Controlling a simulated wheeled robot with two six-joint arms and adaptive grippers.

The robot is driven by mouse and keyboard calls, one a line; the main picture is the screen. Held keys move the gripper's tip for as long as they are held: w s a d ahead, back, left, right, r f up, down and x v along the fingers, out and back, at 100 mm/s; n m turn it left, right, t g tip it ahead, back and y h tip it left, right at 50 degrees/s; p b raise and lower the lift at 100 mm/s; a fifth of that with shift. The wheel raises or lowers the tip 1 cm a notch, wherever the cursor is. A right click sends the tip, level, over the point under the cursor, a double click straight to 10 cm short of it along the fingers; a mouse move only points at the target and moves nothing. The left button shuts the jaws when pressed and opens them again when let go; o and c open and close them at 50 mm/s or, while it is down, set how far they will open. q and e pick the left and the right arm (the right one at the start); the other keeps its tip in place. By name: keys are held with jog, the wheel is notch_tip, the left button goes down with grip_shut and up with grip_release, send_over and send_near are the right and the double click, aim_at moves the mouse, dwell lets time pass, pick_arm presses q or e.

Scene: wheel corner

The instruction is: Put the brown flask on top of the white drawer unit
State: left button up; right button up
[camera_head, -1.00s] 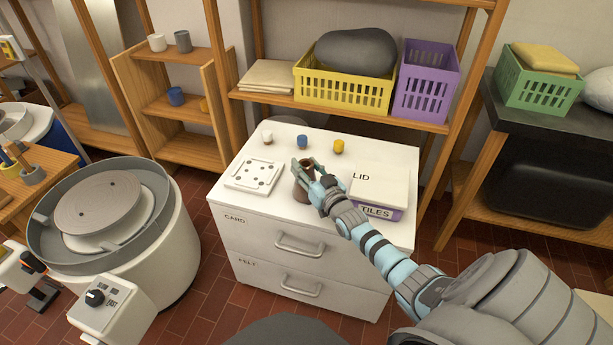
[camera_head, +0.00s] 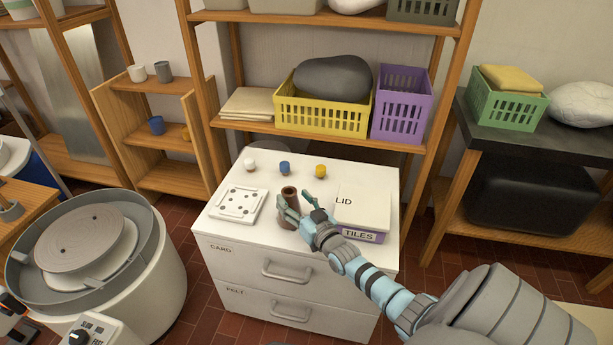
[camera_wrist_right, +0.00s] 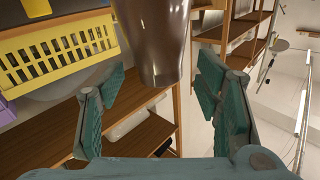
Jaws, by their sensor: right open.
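The brown flask (camera_head: 289,193) stands upright on top of the white drawer unit (camera_head: 222,228), in front of the small pots and left of the lidded box. My right gripper (camera_head: 301,205) is open beside it, and a finger partly covers the flask in the head view. In the right wrist view the flask (camera_wrist_right: 155,40) shows at the top, ahead of and between the two spread fingers (camera_wrist_right: 160,95), with a visible gap on each side. My left gripper is not in view.
A white plate with holes (camera_head: 237,204) lies left of the flask. The white lid (camera_head: 362,204) sits on the purple TILES box (camera_head: 358,235). Behind are white, blue (camera_head: 284,168) and yellow pots. A shelf (camera_head: 250,125) with yellow and purple baskets overhangs the back.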

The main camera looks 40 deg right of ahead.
jog(key=s+a+p, duration=0.1)
jog(key=s+p, duration=0.2)
jog(key=s, duration=0.5)
jog(key=shift+s+a, duration=0.2)
jog(key=shift+s, duration=0.2)
